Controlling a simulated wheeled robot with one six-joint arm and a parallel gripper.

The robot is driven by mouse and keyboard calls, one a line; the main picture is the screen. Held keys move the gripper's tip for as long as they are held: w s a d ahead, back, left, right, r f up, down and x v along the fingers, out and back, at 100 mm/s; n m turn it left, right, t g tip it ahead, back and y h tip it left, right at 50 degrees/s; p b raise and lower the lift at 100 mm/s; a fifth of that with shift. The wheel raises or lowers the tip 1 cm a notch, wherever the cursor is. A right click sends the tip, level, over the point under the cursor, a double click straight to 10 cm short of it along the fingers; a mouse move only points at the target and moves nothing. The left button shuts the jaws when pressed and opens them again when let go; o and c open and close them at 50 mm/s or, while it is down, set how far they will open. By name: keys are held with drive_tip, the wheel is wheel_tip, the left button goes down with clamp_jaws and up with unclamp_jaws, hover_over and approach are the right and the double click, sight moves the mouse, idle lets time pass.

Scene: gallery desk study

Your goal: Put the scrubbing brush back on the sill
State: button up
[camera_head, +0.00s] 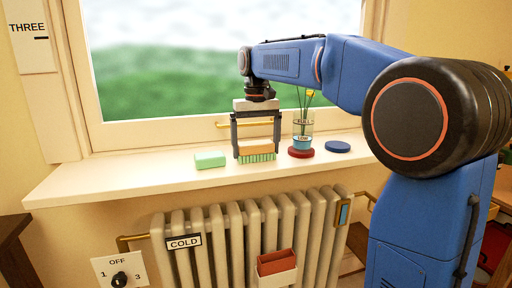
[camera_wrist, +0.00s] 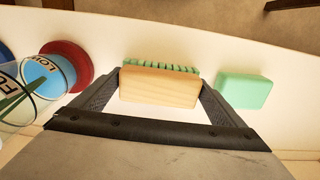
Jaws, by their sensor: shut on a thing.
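The scrubbing brush (camera_head: 256,153) has a pale wooden back and green bristles that point down. My gripper (camera_head: 256,150) reaches down from above, shut on the brush with one finger at each end. In the wrist view the brush (camera_wrist: 158,86) sits between the two fingertips (camera_wrist: 160,88). The brush is over the white window sill (camera_head: 130,180), with its bristles at or just above the surface; I cannot tell whether they touch.
A green soap-like block (camera_head: 210,160) lies left of the brush. To the right stand a glass with a flower (camera_head: 303,125) on a red disc (camera_head: 301,153) and a blue disc (camera_head: 338,147). Below are a radiator (camera_head: 235,240) and a red-and-white holder (camera_head: 276,266).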

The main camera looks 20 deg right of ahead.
sight(257, 143)
drive_tip(key=shift+f, duration=0.15)
drive_tip(key=o, duration=0.8)
wheel_tip(257, 143, up, 12)
drive_tip(key=shift+s, duration=0.15)
drive_tip(key=s+d+f+t, duration=0.2)
drive_tip(key=s+d+f, duration=0.1)
drive_tip(key=s+f, duration=1.3)
drive_tip(key=s+d+f+t, duration=0.2)
drive_tip(key=s+d+f, duration=0.2)
drive_tip(key=s+f, duration=1.2)
drive_tip(key=shift+s+f+t, duration=0.15)
drive_tip(key=shift+s+t, duration=0.25)
drive_tip(key=shift+s, duration=0.15)
